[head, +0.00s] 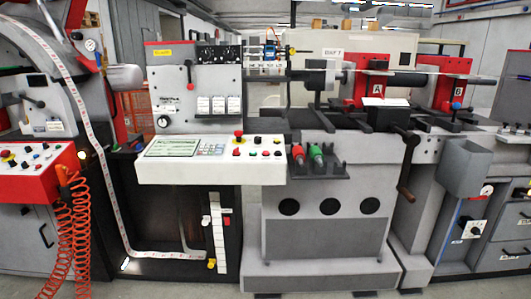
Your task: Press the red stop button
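A white control panel (160,173) juts out from the middle of the machine. A red mushroom-shaped button (238,134) stands up at its back edge, right of the screen. A smaller flat red button (236,152) lies below it, beside several small black, white and red controls. I cannot read any label that says which one is the stop button. Neither of my grippers shows in this view, and nothing covers the panel's buttons.
A red control box (30,180) with several buttons and coiled orange hoses (75,225) stands at the left. A paper web (85,110) runs down left of the panel. Red and green handled tools (316,155) sit right of it, near a crank handle (405,190).

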